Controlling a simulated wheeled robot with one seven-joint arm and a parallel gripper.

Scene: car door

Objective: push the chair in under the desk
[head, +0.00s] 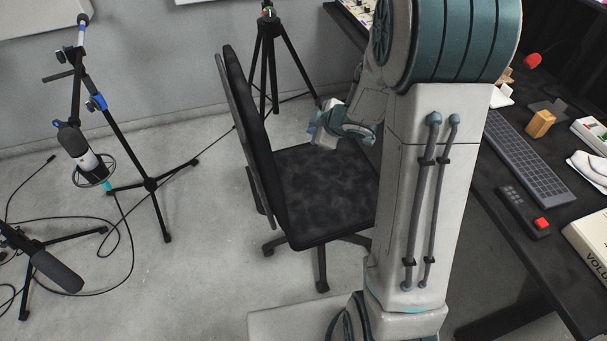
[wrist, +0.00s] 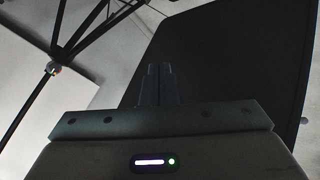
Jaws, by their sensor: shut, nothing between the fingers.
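The black office chair (head: 322,190) stands on the floor to the left of the desk (head: 560,260), its backrest (head: 247,125) on the left and its seat toward the desk. My arm hides the seat's right edge and the space between chair and desk. My gripper (head: 317,128) appears over the far part of the seat, to the right of the backrest, with a visible gap from the backrest in the head view. In the wrist view my gripper's fingers (wrist: 157,75) are together and empty; a large dark panel, likely the backrest (wrist: 235,60), fills the right side.
A black tripod (head: 270,45) stands behind the chair by the wall. Microphone stands (head: 150,184) and cables lie to the left. The desk holds a keyboard (head: 525,160) and other items. Bare floor (head: 205,235) lies left of the chair.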

